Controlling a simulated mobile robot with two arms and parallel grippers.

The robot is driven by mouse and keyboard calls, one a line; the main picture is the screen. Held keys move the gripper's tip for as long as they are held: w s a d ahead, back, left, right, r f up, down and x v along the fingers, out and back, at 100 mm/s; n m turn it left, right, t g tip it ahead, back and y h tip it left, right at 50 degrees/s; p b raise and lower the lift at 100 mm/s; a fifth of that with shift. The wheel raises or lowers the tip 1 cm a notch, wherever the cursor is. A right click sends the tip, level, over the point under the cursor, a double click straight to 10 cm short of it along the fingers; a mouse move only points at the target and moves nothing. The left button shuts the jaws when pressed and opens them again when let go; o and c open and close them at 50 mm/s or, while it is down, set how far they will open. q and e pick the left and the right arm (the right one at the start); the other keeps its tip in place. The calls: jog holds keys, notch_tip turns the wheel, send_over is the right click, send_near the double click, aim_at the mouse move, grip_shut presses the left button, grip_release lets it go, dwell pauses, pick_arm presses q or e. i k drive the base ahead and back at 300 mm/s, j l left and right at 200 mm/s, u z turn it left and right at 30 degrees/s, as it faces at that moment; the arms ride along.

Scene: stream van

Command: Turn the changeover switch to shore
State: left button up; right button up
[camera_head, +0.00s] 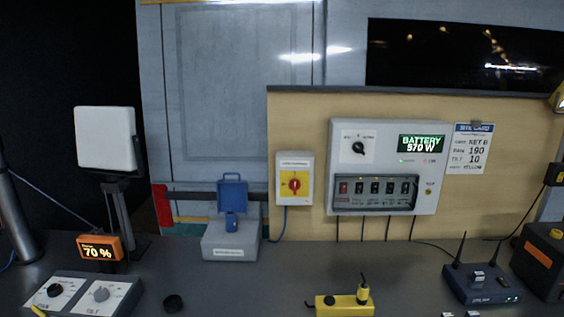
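A pale grey power panel (427,203) hangs on the tan board. A black rotary knob (358,147) sits on a white plate at its upper left and looks like the changeover switch. The small labels around the knob are too blurred to read, and I cannot tell its exact pointing direction. Neither of my grippers is in view.
Below the knob is a framed row of several switches (375,188). A grey box with a raised blue lid (231,238) stands left. A yellow device (345,304) and a blue router with antennas (481,284) are on the desk. The desk below the panel is mostly clear.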

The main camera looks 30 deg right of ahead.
aim_at(358, 147)
jog(key=z, duration=1.6)
